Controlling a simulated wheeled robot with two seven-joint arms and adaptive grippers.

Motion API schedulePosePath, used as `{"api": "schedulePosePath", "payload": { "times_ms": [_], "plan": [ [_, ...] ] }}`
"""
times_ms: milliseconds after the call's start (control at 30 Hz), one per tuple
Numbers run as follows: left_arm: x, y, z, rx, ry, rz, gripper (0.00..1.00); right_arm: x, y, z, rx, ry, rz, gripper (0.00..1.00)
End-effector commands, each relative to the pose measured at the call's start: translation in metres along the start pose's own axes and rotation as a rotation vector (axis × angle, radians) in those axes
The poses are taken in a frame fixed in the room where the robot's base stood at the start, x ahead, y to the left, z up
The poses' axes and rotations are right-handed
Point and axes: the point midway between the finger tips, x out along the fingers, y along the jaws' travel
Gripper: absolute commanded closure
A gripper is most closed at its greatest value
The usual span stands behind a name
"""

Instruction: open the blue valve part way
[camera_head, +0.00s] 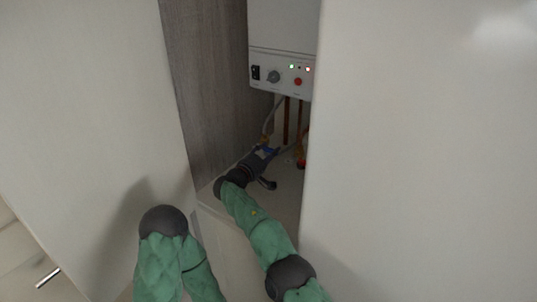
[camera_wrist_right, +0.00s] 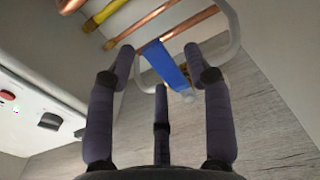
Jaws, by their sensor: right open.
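The blue valve handle (camera_wrist_right: 166,65) is a flat blue lever on a copper pipe in the right wrist view. In the head view the blue valve (camera_head: 264,151) shows small, low in the cabinet under the white heater. My right gripper (camera_head: 270,155) reaches into the cabinet at this valve, with its fingers spread. In the wrist view my right gripper (camera_wrist_right: 158,58) has the blue lever between its two outer fingers, closer to the right one. I cannot tell whether a finger touches it. My left gripper is out of view; only my left arm shows.
The white heater (camera_head: 283,72) with a knob and red button hangs above. Copper pipes (camera_wrist_right: 172,30) with yellow sections run near the valve. A red fitting (camera_head: 301,163) is right of it. White panels (camera_head: 420,150) and a grey wood wall (camera_head: 215,80) leave a narrow opening.

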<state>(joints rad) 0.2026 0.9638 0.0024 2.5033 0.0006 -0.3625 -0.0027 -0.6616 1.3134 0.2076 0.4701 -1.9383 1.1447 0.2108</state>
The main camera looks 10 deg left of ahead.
Motion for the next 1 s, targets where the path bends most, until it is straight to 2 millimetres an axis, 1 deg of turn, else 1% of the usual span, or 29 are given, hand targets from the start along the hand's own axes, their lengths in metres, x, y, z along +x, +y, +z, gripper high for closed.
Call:
{"api": "schedulePosePath", "payload": {
  "times_ms": [200, 233, 267, 300, 367, 400, 733, 867, 1000],
  "plan": [
    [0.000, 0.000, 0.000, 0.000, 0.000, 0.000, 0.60, 0.000, 0.000, 0.000, 0.000, 0.000, 0.000, 0.48],
    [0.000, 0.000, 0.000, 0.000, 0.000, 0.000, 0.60, 0.000, 0.000, 0.000, 0.000, 0.000, 0.000, 0.51],
    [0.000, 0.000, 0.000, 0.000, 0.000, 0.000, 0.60, 0.000, 0.000, 0.000, 0.000, 0.000, 0.000, 0.60],
    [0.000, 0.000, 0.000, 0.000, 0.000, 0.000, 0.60, 0.000, 0.000, 0.000, 0.000, 0.000, 0.000, 0.71],
    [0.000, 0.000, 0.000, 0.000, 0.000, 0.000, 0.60, 0.000, 0.000, 0.000, 0.000, 0.000, 0.000, 0.88],
    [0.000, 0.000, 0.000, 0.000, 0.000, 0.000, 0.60, 0.000, 0.000, 0.000, 0.000, 0.001, 0.000, 0.99],
    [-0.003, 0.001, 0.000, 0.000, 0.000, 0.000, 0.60, 0.000, 0.002, 0.000, -0.017, 0.001, 0.000, 1.00],
    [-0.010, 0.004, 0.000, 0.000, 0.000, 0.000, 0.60, 0.000, 0.006, 0.000, -0.063, 0.001, 0.000, 1.00],
    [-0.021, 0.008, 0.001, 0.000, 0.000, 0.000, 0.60, 0.000, 0.012, 0.001, -0.147, 0.001, -0.001, 1.00]
  ]
}}
